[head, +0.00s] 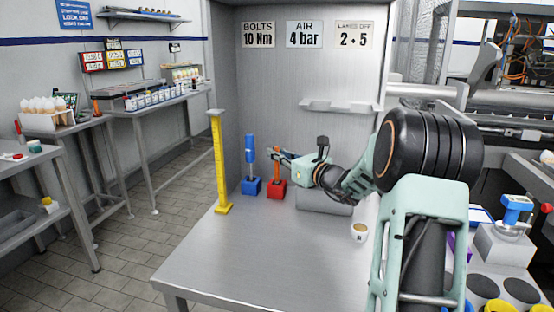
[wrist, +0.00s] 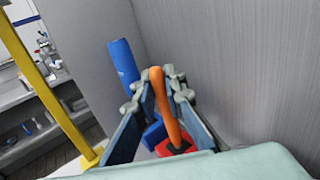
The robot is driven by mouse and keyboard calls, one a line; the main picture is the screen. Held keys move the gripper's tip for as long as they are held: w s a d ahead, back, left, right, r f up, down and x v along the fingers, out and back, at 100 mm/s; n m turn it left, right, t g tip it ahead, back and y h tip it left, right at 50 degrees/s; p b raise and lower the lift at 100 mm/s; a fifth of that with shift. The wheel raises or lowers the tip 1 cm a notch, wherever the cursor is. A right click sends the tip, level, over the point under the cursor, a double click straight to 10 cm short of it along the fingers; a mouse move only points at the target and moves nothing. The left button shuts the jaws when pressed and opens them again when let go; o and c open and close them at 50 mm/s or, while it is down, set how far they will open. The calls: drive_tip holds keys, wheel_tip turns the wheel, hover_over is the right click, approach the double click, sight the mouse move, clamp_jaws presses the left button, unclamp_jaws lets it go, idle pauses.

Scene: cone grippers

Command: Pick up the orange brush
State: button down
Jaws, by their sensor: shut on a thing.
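The orange brush (wrist: 165,105) shows in the wrist view as an upright, slightly tilted orange handle between my two fingers. Its lower end reaches down to the red block (wrist: 178,146), and I cannot tell whether it is still seated there. In the head view the red block (head: 276,190) stands on the metal table, with a bit of orange brush (head: 276,172) above it. My gripper (head: 272,152) comes in from the right above the red block, shut on the brush handle.
A blue tool (head: 250,149) stands in a blue block (head: 251,186) just left of the red block. A yellow post (head: 220,165) stands at the table's left edge. A white cup (head: 359,232) is at the right. The table front (head: 250,255) is clear.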

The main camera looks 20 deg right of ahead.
drive_tip(key=s+a+r+p, duration=0.1)
drive_tip(key=s+r+p, duration=0.1)
drive_tip(key=s+r, duration=1)
drive_tip(key=shift+s+p, duration=0.3)
drive_tip(key=shift+s, duration=0.75)
drive_tip(key=shift+d+f, duration=0.1)
idle(1.1)
